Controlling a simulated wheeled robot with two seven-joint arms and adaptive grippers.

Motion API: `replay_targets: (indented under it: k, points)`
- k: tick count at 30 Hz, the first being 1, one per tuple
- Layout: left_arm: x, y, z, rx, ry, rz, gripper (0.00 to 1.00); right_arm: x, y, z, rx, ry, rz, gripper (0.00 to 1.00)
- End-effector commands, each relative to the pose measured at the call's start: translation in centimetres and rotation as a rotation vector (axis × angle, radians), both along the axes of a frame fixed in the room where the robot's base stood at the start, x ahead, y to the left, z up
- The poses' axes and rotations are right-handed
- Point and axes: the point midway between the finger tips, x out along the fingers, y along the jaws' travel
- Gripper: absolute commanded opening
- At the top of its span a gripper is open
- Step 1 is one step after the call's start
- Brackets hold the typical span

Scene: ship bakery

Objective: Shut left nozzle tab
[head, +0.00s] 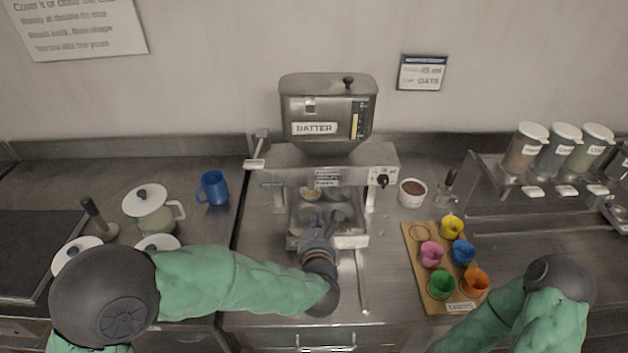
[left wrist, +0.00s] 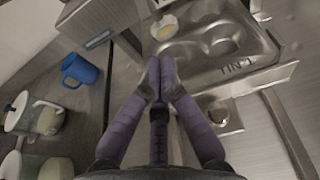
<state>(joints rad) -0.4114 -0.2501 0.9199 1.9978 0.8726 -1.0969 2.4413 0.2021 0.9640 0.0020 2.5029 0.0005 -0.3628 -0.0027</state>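The batter machine (head: 325,110) stands at the back middle, with a steel hopper and a crossbar. The left nozzle tab cannot be made out clearly under the crossbar. A muffin tin (head: 352,241) lies below the nozzles; it also shows in the left wrist view (left wrist: 262,77), marked "TIN 1". Yellow batter (left wrist: 165,27) sits in one far cup. My left gripper (head: 327,215) is in front of the machine, over the tin's near part. In the left wrist view its fingertips (left wrist: 160,72) meet with nothing seen between them. My right gripper is out of view.
A lever (head: 257,150) sticks out at the machine's left. A blue mug (head: 213,188) and a lidded pot (head: 150,208) stand left. A wooden board (head: 414,262) with several coloured cups and a brown-filled bowl (head: 412,192) are right. Dispensers (head: 565,148) stand far right.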

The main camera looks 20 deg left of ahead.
Motion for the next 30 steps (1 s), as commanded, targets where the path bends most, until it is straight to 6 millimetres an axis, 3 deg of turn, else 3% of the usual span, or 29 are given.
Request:
replay_targets:
  k: [17, 30]
  points:
    - [0.5, 0.2, -0.2, 0.0, 0.001, 0.001, 0.0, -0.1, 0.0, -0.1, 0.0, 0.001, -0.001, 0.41]
    - [6.8, 2.0, -2.1, 0.0, 0.002, 0.002, 0.0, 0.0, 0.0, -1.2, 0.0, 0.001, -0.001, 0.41]
